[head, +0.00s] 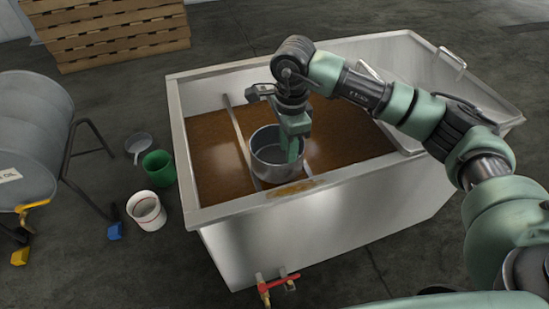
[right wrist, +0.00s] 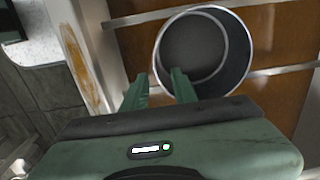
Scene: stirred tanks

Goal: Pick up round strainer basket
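The round strainer basket (head: 268,158) is a grey metal pot-like vessel, upright in the tank by the crossbars. In the right wrist view the basket (right wrist: 230,90) shows its open top and grey inside. My right gripper (head: 293,150) points down at the basket's right side. In the right wrist view the two green fingers (right wrist: 159,78) stand apart, one outside the near rim and one over or inside it. A gap shows between them, and I cannot tell whether they touch the wall. My left gripper is not in view.
The tank (head: 235,211) holds brown liquid, with thin crossbars (head: 238,130) over it. A sloped metal tray (head: 478,95) adjoins at right. A red-handled valve (head: 277,283) sticks out in front.

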